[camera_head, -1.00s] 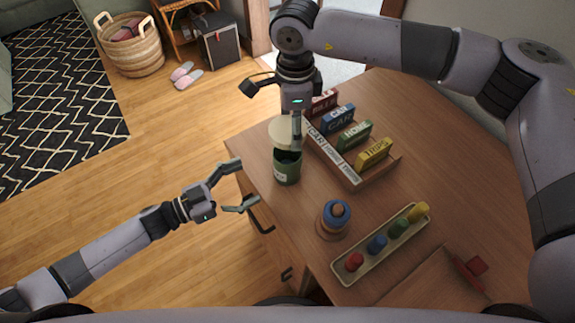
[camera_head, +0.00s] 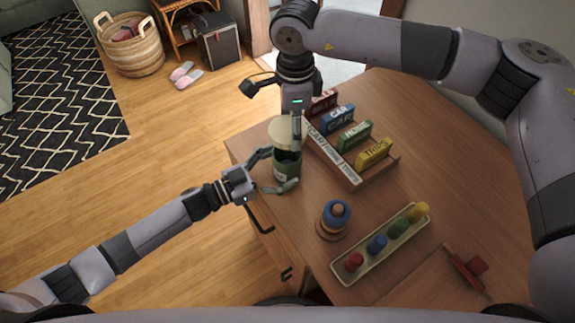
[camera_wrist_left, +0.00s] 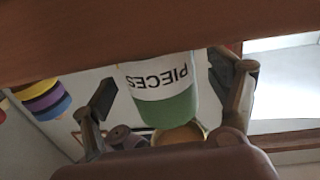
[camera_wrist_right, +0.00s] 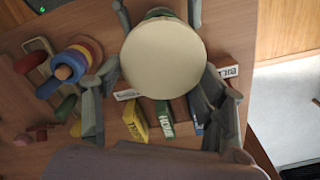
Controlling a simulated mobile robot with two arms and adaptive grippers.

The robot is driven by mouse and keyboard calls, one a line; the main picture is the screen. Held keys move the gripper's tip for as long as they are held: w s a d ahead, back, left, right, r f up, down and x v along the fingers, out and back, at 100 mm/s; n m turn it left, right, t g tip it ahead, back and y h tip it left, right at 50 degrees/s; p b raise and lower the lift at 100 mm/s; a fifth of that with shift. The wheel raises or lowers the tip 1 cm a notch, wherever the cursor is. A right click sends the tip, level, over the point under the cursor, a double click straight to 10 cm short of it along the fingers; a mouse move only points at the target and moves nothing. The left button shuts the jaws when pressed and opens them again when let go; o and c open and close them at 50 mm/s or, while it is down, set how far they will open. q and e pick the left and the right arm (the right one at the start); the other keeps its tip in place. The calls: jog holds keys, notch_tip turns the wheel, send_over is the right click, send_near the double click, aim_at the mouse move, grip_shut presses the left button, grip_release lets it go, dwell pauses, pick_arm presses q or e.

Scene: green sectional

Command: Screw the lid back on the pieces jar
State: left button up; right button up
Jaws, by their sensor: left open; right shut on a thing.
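The green pieces jar (camera_head: 287,165) stands near the left edge of the table; its label reads PIECES in the left wrist view (camera_wrist_left: 165,80). The pale round lid (camera_head: 281,130) is over the jar's mouth; whether it touches the rim cannot be told. My right gripper (camera_head: 291,128) comes from above and is shut on the lid, which fills the middle of the right wrist view (camera_wrist_right: 163,60). My left gripper (camera_head: 277,170) is open, its fingers on either side of the jar body, with no clear contact. The lid's far side is partly hidden.
A rack of labelled boxes (camera_head: 345,140) stands right behind the jar. A ring stacker (camera_head: 336,215) and a tray of coloured pegs (camera_head: 347,275) are in front of it. A red object (camera_head: 468,268) lies at the right.

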pick_arm(q)
jog(key=shift+x, duration=1)
jog(key=shift+c, duration=0.3)
jog(key=c, duration=1.7)
jog(key=shift+c, duration=0.2)
pick_arm(e)
jog(key=shift+f, duration=2.5)
